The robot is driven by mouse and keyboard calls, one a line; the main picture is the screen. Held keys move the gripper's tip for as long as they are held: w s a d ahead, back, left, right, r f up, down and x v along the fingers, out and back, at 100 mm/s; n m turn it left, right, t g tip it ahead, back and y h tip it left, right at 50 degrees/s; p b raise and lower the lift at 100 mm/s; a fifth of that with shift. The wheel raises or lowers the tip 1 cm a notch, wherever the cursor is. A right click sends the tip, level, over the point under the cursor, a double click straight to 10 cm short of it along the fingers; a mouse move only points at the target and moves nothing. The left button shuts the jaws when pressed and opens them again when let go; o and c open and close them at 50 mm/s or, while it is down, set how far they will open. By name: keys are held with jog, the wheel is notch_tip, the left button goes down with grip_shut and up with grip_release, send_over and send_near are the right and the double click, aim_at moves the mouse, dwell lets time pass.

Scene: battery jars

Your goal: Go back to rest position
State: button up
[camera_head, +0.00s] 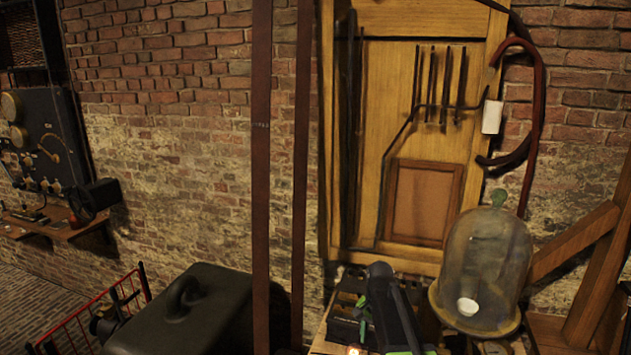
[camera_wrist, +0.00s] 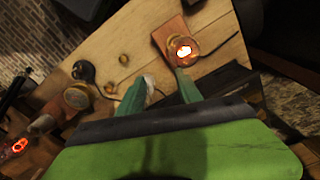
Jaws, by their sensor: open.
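My gripper (camera_wrist: 162,84) shows in the wrist view as two green fingers spread apart, with clear space between the tips. It is open and I see nothing held in it. A small copper-coloured holder with an orange glow (camera_wrist: 183,50) is just beyond the right fingertip; I cannot tell if they touch. A small white piece (camera_wrist: 150,84) lies by the left fingertip.
A wooden board (camera_wrist: 205,20) carries a brass-rimmed round piece (camera_wrist: 77,97). A glass bell jar (camera_head: 485,260) stands right of my arm, a black rack (camera_head: 345,308) left of it. A wooden panel (camera_head: 385,100) stands behind. A dark chest (camera_head: 190,305) is at lower left.

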jog(key=s+f+n+b, duration=0.1)
jog(key=s+f+n, duration=0.2)
jog(key=s+n, duration=0.4)
jog(key=s, duration=0.7)
jog(key=shift+f+n+b, duration=0.2)
jog(key=shift+n+b, duration=0.1)
jog(key=shift+b, duration=0.1)
jog(key=shift+a, duration=0.15)
dwell(0.6)
